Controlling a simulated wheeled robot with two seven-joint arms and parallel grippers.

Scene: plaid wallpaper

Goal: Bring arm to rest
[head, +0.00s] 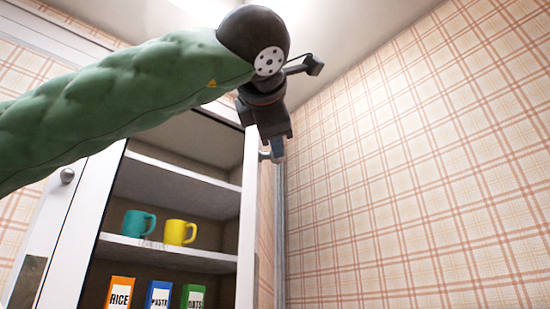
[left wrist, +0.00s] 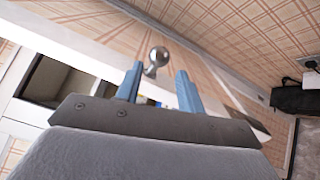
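My left arm comes in from the left in the head view, raised in front of a white open cabinet (head: 245,215). My left gripper (head: 273,152) hangs at the cabinet's right side, by the edge of an open door. In the left wrist view its two blue fingers (left wrist: 158,84) are apart, with nothing held between them. A round metal knob (left wrist: 157,56) shows just beyond the fingertips; I cannot tell whether they touch it. My right gripper is in neither view.
A teal mug (head: 138,223) and a yellow mug (head: 179,232) stand on a shelf (head: 165,250). Below are a rice box (head: 119,294), a pasta box (head: 158,296) and a green box (head: 193,297). Plaid wall (head: 420,170) fills the right; the space before it looks clear.

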